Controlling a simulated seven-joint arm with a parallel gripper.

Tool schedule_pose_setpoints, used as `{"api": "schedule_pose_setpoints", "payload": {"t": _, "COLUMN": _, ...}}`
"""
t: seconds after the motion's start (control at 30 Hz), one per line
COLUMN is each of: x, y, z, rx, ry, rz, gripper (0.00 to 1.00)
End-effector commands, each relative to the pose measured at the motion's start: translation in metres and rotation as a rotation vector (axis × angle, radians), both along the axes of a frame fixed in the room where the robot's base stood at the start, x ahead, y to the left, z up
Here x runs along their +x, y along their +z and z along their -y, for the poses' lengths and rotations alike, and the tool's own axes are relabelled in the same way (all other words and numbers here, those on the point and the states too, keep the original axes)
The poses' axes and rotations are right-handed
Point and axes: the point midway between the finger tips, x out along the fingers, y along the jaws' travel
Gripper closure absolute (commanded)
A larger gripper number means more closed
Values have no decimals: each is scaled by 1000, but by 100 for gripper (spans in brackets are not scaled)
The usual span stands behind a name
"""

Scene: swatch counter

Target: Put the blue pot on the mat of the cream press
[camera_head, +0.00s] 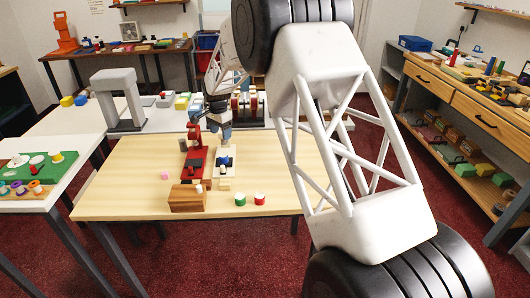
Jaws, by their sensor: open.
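The cream press (232,174) stands on the wooden table, right of the red press (191,168). Its upper part is mostly hidden behind my arm. A small blue thing (226,161), which looks like the blue pot, is on the dark mat area of the cream press. It is too small to tell whether it rests flat there. My gripper (224,142) is just above it, pointing down and open. I cannot tell whether the fingers touch it.
A wooden block (187,199) stands at the table's front, with a green pot (240,199) and a red pot (260,198) to its right. A pink piece (165,175) lies to the left. A grey arch (121,99) stands behind. My arm hides the table's right side.

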Motion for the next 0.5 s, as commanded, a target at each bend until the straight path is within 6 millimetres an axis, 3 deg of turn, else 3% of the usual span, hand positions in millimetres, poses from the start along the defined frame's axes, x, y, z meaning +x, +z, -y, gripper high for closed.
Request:
{"api": "schedule_pose_setpoints", "payload": {"t": 0.27, "x": -3, "y": 6, "z": 4, "rx": 1, "ry": 6, "rz": 2, "gripper": 34}}
{"api": "schedule_pose_setpoints", "payload": {"t": 0.5, "x": -24, "y": 34, "z": 26, "rx": 4, "ry": 42, "rz": 15, "gripper": 34}}
